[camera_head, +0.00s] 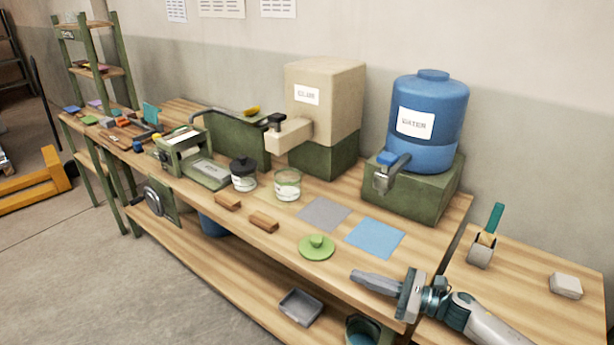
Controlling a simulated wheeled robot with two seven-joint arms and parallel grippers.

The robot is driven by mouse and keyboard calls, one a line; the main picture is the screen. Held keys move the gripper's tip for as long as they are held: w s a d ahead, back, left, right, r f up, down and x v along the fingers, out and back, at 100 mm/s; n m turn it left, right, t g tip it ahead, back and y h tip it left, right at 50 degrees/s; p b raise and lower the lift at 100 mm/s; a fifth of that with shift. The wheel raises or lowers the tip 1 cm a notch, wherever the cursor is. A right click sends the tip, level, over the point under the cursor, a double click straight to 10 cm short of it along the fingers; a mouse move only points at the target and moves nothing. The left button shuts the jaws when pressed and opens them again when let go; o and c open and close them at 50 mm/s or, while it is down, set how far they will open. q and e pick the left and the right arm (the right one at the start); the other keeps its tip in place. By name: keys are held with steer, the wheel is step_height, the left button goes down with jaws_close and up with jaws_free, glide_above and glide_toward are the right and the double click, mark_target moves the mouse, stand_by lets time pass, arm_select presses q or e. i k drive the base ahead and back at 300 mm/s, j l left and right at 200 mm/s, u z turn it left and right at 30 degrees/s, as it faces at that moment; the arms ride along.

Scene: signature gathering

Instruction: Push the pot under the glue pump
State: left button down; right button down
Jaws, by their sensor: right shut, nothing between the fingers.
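The glue pump (322,95) is a beige box with a label, on a green block at the back of the bench. Its beige spout (287,137) sticks out to the front left. An open glass pot (288,186) with a pale label stands upright on the bench, below the spout in the picture. I cannot tell whether it is directly under the outlet. My right gripper (357,277) is shut and empty at the bench's front right, pointing left. It is well apart from the pot. My left gripper is not in view.
A black-lidded jar (243,174) stands just left of the pot. Two brown blocks (263,221) and a green lid (316,247) lie in front. Grey (324,214) and blue (375,238) flat squares lie to the right. A blue water tank (430,115) stands behind.

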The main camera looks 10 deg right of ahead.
mark_target(288, 185)
steer(key=i+l, duration=0.15)
steer(key=i, duration=0.45)
steer(key=i+l, duration=0.1)
steer(key=i, duration=0.55)
